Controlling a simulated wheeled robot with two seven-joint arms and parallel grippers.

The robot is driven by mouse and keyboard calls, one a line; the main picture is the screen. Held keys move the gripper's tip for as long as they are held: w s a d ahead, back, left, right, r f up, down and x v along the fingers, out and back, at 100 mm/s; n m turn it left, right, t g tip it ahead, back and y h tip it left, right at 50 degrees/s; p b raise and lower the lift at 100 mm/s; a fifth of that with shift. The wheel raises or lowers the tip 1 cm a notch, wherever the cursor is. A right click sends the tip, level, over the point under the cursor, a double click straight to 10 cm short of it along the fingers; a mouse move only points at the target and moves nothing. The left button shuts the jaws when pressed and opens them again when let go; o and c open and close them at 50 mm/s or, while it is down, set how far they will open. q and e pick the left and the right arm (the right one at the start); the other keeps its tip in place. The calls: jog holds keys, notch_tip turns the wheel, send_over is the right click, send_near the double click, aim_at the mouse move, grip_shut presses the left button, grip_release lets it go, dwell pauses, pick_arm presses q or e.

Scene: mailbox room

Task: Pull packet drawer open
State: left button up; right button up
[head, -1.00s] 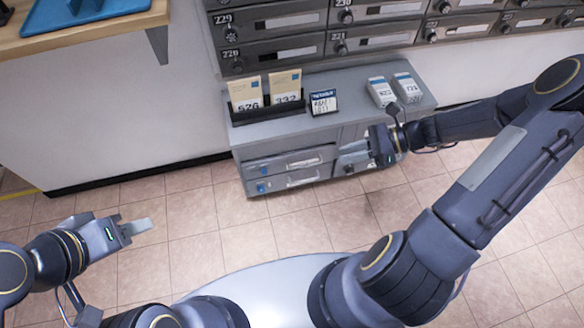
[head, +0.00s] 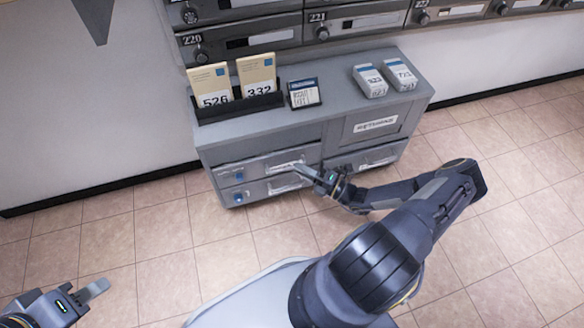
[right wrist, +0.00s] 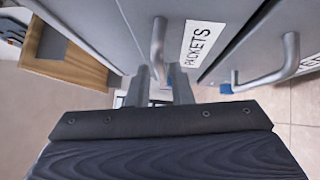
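A grey cabinet (head: 225,145) has two drawers on its left side, an upper drawer (head: 243,172) and a lower drawer (head: 258,189). Both look shut. In the right wrist view a "PACKETS" label (right wrist: 203,42) sits beside a grey bar handle (right wrist: 158,47); a second bar handle (right wrist: 265,78) is on the neighbouring front. My right gripper (head: 299,169) is at the cabinet front by the drawers. In its wrist view the two fingers (right wrist: 162,88) are apart, near the PACKETS handle; contact is unclear. My left gripper (head: 96,289) is over the floor, far from the cabinet.
On the cabinet top are a black holder (head: 240,107) with cards 526 and 332, a small sign (head: 305,93) and two labelled packets (head: 370,82) (head: 400,75). A "RETURNS" panel (head: 375,125) is at right. Mailboxes (head: 250,40) hang above. The floor (head: 150,235) is clear.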

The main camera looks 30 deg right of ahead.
jog(key=shift+b+x, duration=0.3)
jog(key=shift+x, duration=1.3)
jog(key=shift+c, duration=0.4)
grip_shut()
